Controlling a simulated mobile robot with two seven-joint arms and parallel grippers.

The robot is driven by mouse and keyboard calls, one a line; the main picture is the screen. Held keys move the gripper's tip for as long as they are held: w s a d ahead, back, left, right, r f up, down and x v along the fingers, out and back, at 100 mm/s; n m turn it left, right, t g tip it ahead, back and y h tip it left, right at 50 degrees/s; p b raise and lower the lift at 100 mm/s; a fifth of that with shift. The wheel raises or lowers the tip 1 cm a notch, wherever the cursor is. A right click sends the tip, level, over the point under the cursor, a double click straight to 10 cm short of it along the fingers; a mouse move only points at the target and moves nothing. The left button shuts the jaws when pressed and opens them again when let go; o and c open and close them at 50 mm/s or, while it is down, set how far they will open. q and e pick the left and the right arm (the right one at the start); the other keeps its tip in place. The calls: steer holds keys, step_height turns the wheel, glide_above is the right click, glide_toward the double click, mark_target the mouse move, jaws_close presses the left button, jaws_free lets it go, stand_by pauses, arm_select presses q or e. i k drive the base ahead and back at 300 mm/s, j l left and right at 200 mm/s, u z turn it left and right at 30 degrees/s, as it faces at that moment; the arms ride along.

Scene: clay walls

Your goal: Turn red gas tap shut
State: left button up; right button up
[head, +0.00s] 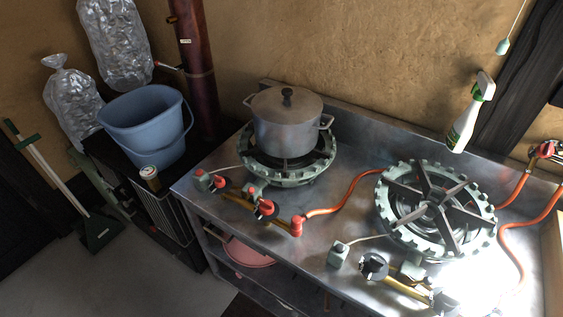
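Several red parts that could be gas taps show in the head view. Two red tap handles, the left one (222,182) and the right one (266,207), sit on the brass pipe in front of the left burner. A small red-handled valve (545,149) sits by the back wall at the far right, with orange hoses near it. I cannot tell which is the task's tap, nor whether any is open or shut. Neither of my grippers is in view.
A lidded pot (287,122) stands on the left burner (250,166). The right burner (434,212) is bare, with a black knob (374,265) in front. An orange hose (350,196) crosses the steel counter (330,222). A blue bucket (148,125) stands left.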

mark_target(547, 150)
steer(key=z, duration=1.65)
steer(key=l+u, duration=0.35)
steer(key=u, duration=0.15)
